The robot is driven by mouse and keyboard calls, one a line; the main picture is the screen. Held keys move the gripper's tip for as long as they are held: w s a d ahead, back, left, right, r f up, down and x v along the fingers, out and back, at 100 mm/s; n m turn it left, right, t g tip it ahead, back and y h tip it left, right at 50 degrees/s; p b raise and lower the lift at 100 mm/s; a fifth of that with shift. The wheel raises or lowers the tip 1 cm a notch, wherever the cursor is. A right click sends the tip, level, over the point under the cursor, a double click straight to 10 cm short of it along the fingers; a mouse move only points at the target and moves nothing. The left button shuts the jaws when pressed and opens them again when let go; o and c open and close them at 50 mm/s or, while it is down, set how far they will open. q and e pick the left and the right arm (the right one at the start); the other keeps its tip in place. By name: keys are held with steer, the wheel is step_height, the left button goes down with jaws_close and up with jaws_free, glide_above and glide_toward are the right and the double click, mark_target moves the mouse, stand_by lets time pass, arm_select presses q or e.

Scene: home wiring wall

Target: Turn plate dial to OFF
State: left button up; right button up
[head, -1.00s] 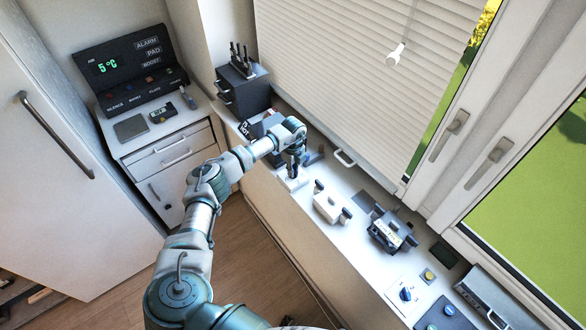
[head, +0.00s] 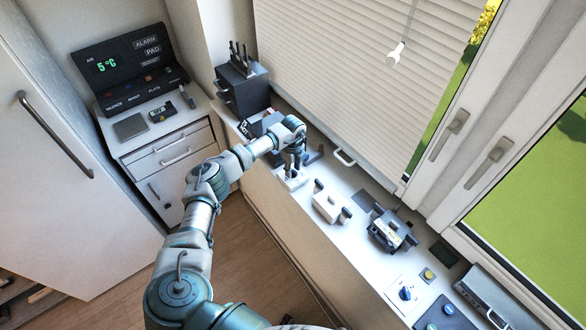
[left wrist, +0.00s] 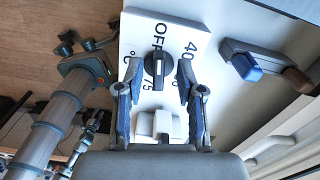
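The black dial (left wrist: 157,67) sits on a white plate (left wrist: 135,28) marked OFF, 40, 75 and °C in the left wrist view. A white line runs along the knob, in line with the OFF mark above it; which end is the pointer is unclear. My left gripper (left wrist: 157,76) is open, with one finger on each side of the dial and visible gaps. In the head view my left gripper (head: 295,165) points down over the ledge, and the dial is hidden. An arm at the left of the left wrist view appears to be my right, its dark gripper (left wrist: 78,42) unclear.
A white block with dark handles (head: 329,203) and a dark device (head: 390,231) stand along the ledge (head: 352,256). A blue dial (head: 405,294) is farther right. A blue-tipped handle (left wrist: 243,66) lies right of the plate. Blinds (head: 360,80) hang behind.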

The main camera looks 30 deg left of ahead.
arm_select(q)
step_height(320, 180, up, 12)
steer(key=shift+f, duration=0.2)
steer(key=shift+w, duration=0.1)
stand_by(0.3)
